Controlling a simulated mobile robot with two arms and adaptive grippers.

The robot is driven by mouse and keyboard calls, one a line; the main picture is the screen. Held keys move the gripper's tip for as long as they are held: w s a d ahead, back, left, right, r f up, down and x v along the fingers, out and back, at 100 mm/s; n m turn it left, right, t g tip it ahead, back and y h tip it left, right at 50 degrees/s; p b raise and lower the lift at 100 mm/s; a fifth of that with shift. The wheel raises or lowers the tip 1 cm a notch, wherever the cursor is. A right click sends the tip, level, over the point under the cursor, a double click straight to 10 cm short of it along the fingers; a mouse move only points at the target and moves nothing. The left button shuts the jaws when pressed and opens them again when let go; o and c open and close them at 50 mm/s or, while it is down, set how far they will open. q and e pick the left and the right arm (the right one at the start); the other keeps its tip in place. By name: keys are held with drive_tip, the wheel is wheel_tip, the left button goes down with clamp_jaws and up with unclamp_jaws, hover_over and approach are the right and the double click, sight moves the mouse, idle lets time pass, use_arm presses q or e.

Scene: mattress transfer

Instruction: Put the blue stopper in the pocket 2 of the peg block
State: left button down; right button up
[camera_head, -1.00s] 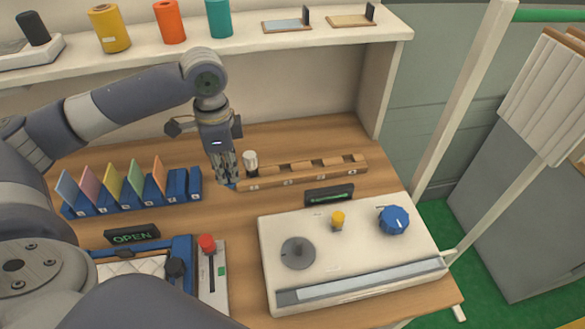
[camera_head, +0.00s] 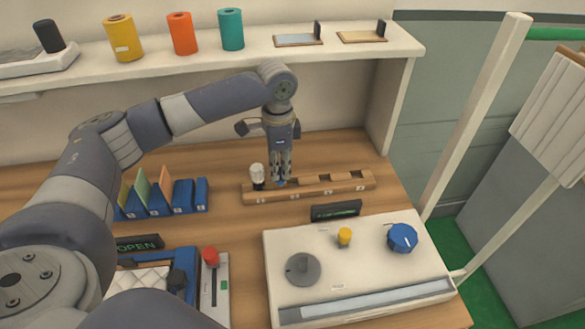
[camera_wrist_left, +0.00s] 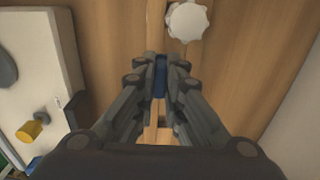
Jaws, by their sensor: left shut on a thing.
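The peg block (camera_head: 335,184) is a long wooden bar with several pockets, lying at the back of the desk. It also shows under the fingers in the left wrist view (camera_wrist_left: 154,90). My left gripper (camera_head: 281,180) points down at the second pocket from the left. It is shut on the blue stopper (camera_wrist_left: 160,78), a small blue piece between the fingertips. In the head view only a bit of blue shows at the tips. Whether the stopper is inside the pocket or just above it, I cannot tell. My right gripper is not in view.
A white-topped peg (camera_head: 257,175) stands at the block's left end, close to the fingers. A blue rack (camera_head: 160,209) with coloured cards is to the left. In front are a small dark display (camera_head: 336,210) and a white panel (camera_head: 358,270) with knobs.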

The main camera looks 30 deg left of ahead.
use_arm(q)
drive_tip(key=w, duration=0.1)
drive_tip(key=w+d, duration=0.1)
drive_tip(key=w, duration=0.1)
drive_tip(key=shift+w+d+f, duration=0.15)
drive_tip(key=shift+w+d, duration=0.1)
drive_tip(key=shift+w, duration=0.05)
wheel_tip(320, 180, down, 3)
drive_tip(key=shift+r+p, duration=0.15)
drive_tip(key=shift+p, duration=0.6)
drive_tip(key=shift+f, duration=0.45)
drive_tip(key=c, duration=1.7)
unclamp_jaws()
drive_tip(key=shift+f, duration=0.1)
